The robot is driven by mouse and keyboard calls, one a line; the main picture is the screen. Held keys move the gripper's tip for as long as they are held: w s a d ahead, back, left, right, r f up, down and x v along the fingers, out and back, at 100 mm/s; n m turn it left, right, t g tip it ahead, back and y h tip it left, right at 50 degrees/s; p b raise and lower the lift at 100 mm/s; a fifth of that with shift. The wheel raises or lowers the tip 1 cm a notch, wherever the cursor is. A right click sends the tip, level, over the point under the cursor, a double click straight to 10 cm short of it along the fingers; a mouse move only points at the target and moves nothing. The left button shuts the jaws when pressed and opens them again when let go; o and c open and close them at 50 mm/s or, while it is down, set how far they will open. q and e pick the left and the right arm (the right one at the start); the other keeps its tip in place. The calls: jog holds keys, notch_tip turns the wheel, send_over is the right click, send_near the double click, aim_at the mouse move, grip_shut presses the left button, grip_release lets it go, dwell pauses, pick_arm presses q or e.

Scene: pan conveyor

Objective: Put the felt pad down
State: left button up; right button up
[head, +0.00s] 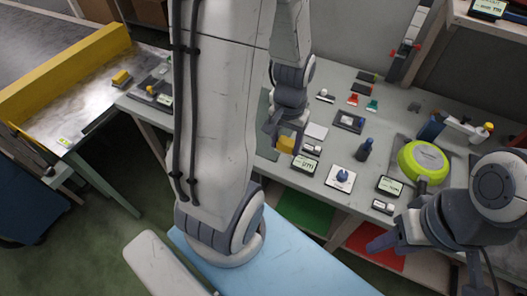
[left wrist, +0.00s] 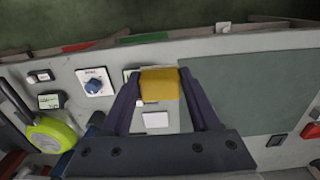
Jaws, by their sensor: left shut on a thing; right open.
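The felt pad (head: 287,144) is a small yellow block in the head view. My left gripper (head: 283,134) is shut on it, above the grey workbench (head: 330,88). In the left wrist view the pad (left wrist: 160,84) sits between the two dark fingertips of my left gripper (left wrist: 159,92), and bench items show behind it. Its underside is hidden, and I cannot tell its exact height above the bench. My right gripper (head: 425,258) is open and empty at the lower right, in front of the bench.
A dark green mat (left wrist: 245,90) lies beside the held pad. Close by are a white plate with a blue knob (head: 341,178), small displays (head: 304,165) and a lime-green round device (head: 424,160). A metal table (head: 98,102) with a yellow rail (head: 65,72) stands left.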

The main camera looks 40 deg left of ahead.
pick_arm(q)
jog(key=shift+s+a+f, duration=0.1)
jog(key=shift+s+a, duration=0.2)
jog(key=p, duration=0.1)
send_over(265, 146)
notch_tip(265, 146, down, 7)
jog(key=shift+r, duration=0.2)
notch_tip(265, 146, down, 4)
jog(key=shift+r, duration=0.1)
jog(key=shift+w, duration=0.1)
jog(key=shift+f, duration=0.2)
jog(key=shift+f, duration=0.15)
jog(key=o, duration=1.2)
